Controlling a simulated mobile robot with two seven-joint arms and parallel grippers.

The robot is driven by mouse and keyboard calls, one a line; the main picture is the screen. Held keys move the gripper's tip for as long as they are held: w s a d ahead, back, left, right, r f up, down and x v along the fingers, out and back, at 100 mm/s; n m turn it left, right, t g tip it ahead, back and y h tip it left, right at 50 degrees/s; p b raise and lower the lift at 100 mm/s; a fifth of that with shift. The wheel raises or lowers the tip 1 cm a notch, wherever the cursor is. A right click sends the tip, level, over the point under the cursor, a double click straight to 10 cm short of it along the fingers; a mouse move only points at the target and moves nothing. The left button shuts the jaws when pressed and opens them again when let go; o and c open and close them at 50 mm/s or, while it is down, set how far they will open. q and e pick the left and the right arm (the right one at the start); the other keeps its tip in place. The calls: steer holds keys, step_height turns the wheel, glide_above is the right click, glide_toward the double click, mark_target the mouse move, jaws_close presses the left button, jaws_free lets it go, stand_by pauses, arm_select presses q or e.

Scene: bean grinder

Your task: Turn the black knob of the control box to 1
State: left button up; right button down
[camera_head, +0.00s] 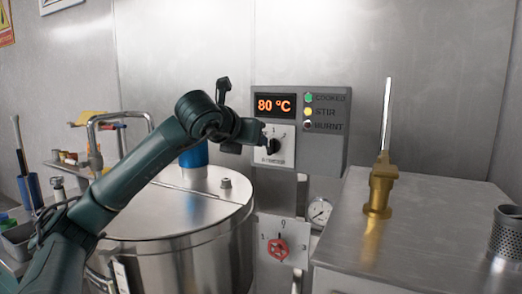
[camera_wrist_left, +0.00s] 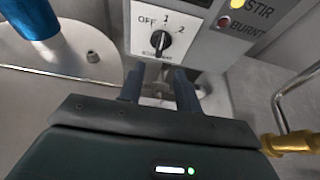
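The control box (camera_head: 325,120) is a grey box on the back wall with a white dial plate. Its black knob (camera_head: 273,147) shows in the head view right by my left gripper (camera_head: 262,139). In the left wrist view the black knob (camera_wrist_left: 160,41) sits below the marks OFF, 1 and 2. Its grip stands roughly upright, near the 1, but the exact pointing is hard to tell. My left gripper (camera_wrist_left: 158,86) has its two blue-grey fingers apart, with nothing between them, just below the knob in that view. My right gripper is not in view.
The box display (camera_head: 275,105) reads 80 °C, beside lamps for COOKED, STIR and BURNT. A large steel pot (camera_head: 180,255) stands below my left arm. A red knob (camera_head: 278,249) sits on a lower plate. A brass valve (camera_head: 379,190) stands on the steel unit at right.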

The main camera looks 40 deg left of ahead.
arm_select(q)
steer(key=shift+v, duration=2.1)
